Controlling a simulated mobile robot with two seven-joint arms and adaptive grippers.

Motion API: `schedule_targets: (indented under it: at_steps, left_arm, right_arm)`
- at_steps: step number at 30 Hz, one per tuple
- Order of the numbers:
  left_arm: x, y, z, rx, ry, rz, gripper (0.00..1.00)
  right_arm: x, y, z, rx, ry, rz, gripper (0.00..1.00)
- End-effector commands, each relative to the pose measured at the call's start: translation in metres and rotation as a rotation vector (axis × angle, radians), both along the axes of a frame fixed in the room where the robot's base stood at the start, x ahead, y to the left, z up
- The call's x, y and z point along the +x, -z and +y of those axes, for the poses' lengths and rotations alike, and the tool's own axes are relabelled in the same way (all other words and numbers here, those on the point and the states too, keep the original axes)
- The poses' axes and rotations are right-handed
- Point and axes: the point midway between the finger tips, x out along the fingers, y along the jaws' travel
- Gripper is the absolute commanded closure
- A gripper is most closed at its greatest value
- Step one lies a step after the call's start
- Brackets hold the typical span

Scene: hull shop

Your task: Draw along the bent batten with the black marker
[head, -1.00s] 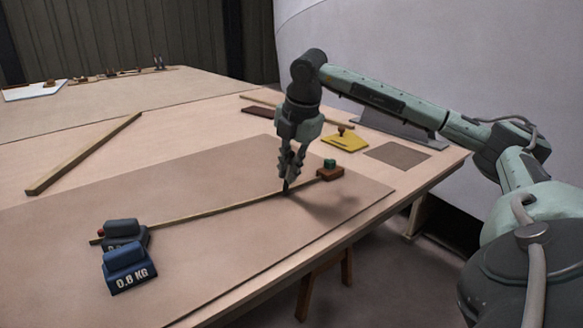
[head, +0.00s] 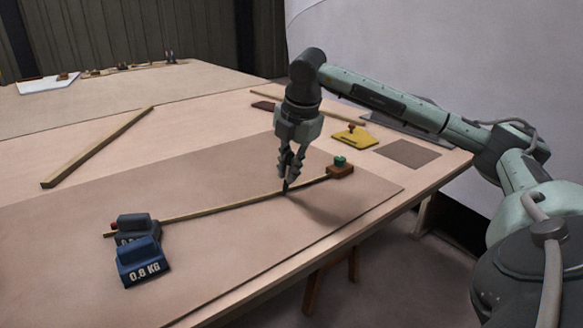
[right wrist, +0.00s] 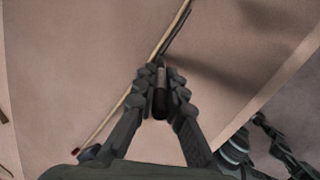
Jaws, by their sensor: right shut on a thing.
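The bent batten (head: 225,207) is a thin wooden strip curving across the brown board (head: 215,175). My right gripper (head: 289,172) is shut on the black marker (right wrist: 160,98), above the batten's right part. The marker's dark tip (head: 285,187) points down at the batten's near edge; I cannot tell if it touches the board. In the right wrist view the batten (right wrist: 117,114) passes just left of the fingers, and a dark streak (right wrist: 176,38) runs beside it beyond the marker. My left gripper is not in view.
A yellow tool (head: 353,137) and loose wood strip (head: 98,146) lie farther back.

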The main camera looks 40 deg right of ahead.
Motion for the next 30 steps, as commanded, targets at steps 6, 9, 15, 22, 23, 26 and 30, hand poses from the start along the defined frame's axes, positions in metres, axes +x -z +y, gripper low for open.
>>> schedule_targets:
  at_steps: [6,9,15,22,23,26,30]
  left_arm:
    - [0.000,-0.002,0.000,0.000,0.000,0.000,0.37]
    - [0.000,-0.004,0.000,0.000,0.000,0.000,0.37]
    - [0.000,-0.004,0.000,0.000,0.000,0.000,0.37]
    - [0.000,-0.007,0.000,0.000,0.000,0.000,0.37]
    - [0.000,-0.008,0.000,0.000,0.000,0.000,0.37]
    - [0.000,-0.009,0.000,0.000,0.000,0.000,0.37]
    - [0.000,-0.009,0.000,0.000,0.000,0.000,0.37]
  right_arm:
    - [0.001,0.000,0.007,0.000,-0.003,0.001,1.00]
    - [0.002,0.001,0.011,0.000,-0.003,0.001,1.00]
    - [0.003,0.001,0.013,0.000,-0.001,0.002,1.00]
    - [0.005,0.000,0.021,0.002,-0.005,0.002,1.00]
    - [0.005,0.000,0.022,0.001,-0.004,0.002,1.00]
    - [0.006,0.000,0.025,0.000,-0.002,0.001,1.00]
    - [0.006,0.000,0.026,0.001,-0.001,0.000,1.00]
